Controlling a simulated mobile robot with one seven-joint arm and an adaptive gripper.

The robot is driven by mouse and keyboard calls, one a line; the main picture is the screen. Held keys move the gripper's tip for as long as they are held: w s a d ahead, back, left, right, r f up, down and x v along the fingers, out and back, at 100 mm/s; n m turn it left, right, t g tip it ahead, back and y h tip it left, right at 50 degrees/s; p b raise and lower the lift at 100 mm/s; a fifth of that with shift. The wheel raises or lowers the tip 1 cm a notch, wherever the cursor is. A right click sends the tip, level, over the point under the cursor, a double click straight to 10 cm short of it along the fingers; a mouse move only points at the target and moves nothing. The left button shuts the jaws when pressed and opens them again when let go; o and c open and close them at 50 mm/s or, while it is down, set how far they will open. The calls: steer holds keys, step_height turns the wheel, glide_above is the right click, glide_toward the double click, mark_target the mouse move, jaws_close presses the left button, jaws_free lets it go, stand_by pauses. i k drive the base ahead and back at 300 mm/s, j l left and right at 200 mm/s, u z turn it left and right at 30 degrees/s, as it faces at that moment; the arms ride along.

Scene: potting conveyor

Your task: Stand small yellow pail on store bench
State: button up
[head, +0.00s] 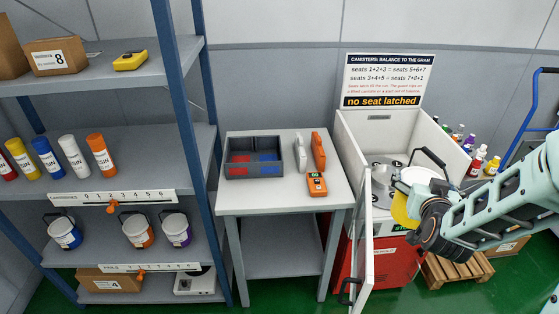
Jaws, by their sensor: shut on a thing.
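The small yellow pail (401,206) shows at the right, in front of the open white cabinet, with a pale top and a dark handle raised above it. My gripper (416,208) is shut on it; the arm hides much of the pail and the fingertips. The pail is held up, apart from the bench. A pale-topped bench (240,198), which looks like the store bench, stands to the left of the cabinet.
On the bench are a grey bin (253,170), an orange device (317,184) and two upright holders; its front left is clear. A cabinet door (362,250) stands open between bench and pail. The left rack holds white pails (138,231) and canisters.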

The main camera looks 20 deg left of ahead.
mark_target(257, 190)
steer(key=i+j+z, duration=0.1)
steer(key=j, duration=0.3)
steer(key=i+j, duration=0.1)
steer(key=j, duration=0.3)
steer(key=j+z, duration=0.15)
steer(key=j, duration=0.25)
steer(key=i, duration=0.05)
